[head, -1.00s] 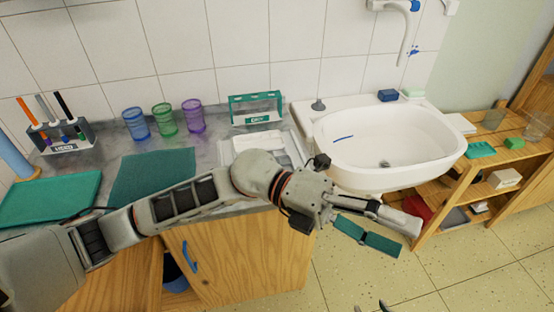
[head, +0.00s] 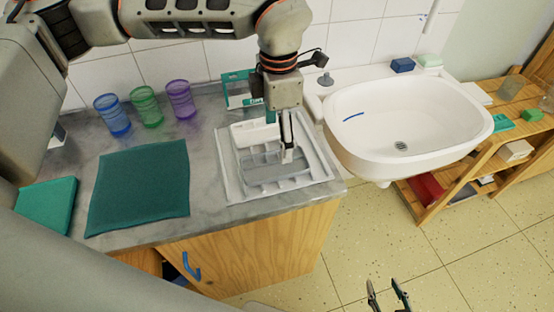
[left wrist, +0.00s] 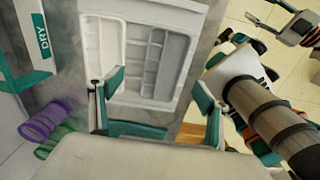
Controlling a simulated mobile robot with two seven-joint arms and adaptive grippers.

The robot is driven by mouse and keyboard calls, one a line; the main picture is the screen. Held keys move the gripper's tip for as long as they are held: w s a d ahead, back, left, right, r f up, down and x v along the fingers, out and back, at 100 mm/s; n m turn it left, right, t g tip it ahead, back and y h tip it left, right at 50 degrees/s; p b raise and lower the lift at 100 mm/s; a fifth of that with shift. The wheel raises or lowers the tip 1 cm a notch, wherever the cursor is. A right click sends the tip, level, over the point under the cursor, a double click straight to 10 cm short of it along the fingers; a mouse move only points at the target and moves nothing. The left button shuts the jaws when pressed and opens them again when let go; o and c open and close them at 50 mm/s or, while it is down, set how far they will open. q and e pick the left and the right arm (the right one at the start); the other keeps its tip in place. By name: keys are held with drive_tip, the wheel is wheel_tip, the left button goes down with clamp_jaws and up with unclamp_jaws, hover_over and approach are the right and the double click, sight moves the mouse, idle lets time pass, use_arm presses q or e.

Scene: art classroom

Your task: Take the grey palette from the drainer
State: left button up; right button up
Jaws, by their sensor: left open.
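The grey palette (head: 262,175), with several shallow compartments, lies flat in the white drainer tray (head: 232,185) on the counter, on the near side. A white palette (head: 243,132) lies behind it. In the left wrist view the grey palette (left wrist: 172,65) is right of the white palette (left wrist: 103,42). My left gripper (head: 279,138) points down above the drainer, open and empty, partly covering both palettes. Its two fingers (left wrist: 157,105) stand wide apart in the left wrist view. My right gripper (head: 386,290) is open and empty at the bottom edge, over the floor.
A green DRY rack (head: 238,90) stands behind the drainer. Blue (head: 112,114), green (head: 146,106) and purple (head: 181,99) cups stand at the back left. A dark green mat (head: 140,187) lies left of the drainer. The sink (head: 400,120) is to its right.

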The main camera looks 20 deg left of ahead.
sight(278, 165)
use_arm(q)
drive_tip(key=f, duration=0.4)
drive_tip(key=s+f, duration=0.1)
drive_tip(key=f, duration=0.1)
drive_tip(key=shift+d+f, duration=0.15)
drive_tip(key=shift+w+f, duration=0.1)
drive_tip(key=shift+f, duration=0.45)
drive_tip(key=c, duration=1.2)
